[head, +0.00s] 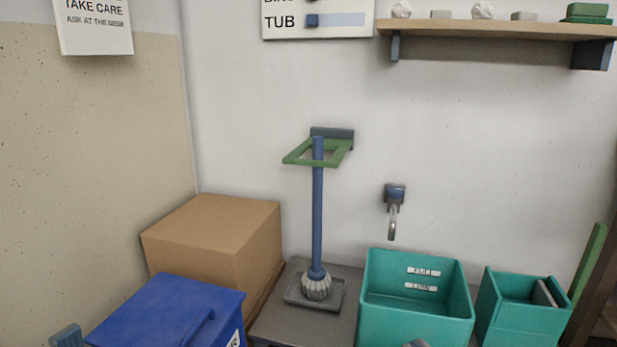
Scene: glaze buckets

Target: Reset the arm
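I cannot make out either of my grippers in the head view. A blue-grey ridged piece (67,337) is cut off at the bottom left corner, also unclear. A blue pole (317,215) with a pale ribbed foot (316,287) stands upright in a grey tray (296,298). Its top is at a green frame (296,160) on the wall.
A blue lidded bin (150,310) and a cardboard box (205,225) stand left. Teal tubs, one larger (415,325) and one smaller (525,325), stand right. A wall hook (395,193) is above them. A shelf (480,29) with small items is top right.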

